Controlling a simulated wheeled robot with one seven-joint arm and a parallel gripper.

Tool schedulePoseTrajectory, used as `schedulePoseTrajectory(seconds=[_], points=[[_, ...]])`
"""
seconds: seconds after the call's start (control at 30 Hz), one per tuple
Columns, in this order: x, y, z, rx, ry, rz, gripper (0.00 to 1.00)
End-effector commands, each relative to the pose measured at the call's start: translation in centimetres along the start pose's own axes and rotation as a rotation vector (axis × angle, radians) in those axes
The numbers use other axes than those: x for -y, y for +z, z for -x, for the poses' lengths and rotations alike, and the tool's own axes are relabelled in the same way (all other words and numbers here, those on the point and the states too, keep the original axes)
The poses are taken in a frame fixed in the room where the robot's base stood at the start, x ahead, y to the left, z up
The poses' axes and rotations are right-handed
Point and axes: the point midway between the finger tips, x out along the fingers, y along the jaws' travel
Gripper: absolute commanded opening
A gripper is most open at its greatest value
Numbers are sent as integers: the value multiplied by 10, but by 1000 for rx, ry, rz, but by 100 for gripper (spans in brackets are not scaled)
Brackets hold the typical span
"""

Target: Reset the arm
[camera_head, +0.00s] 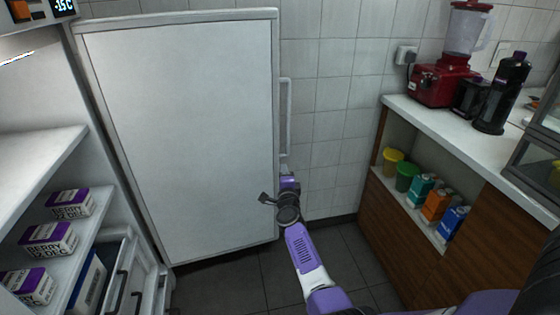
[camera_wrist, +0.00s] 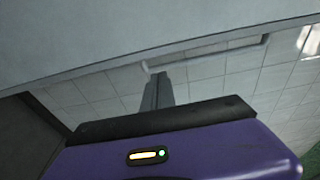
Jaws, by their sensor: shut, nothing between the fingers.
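My purple and black arm reaches up from the bottom of the head view. My gripper (camera_head: 268,198) is in front of the lower right part of the open white fridge door (camera_head: 185,130), below the door's long handle (camera_head: 286,118). In the wrist view, my gripper (camera_wrist: 157,80) shows as dark fingers closed together and empty. The door (camera_wrist: 110,30) fills the top of that view, with its handle (camera_wrist: 215,52) beyond the fingers. I cannot tell whether the gripper touches the door.
The open fridge at left holds several berry cartons (camera_head: 72,203) on shelves, above drawers (camera_head: 125,285). A counter (camera_head: 450,125) at right carries a red blender (camera_head: 440,85) and black bottles. Tubs and cartons (camera_head: 437,203) stand in its niche. Dark floor (camera_head: 235,280) is clear between.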

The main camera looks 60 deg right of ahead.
Motion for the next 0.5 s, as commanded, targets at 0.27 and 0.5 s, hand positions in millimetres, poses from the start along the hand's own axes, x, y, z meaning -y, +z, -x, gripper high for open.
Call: schedulePoseTrajectory(seconds=[0.27,0.5], points=[[1,-8,32,1,1,1,0],[0,-10,37,1,0,0,0]])
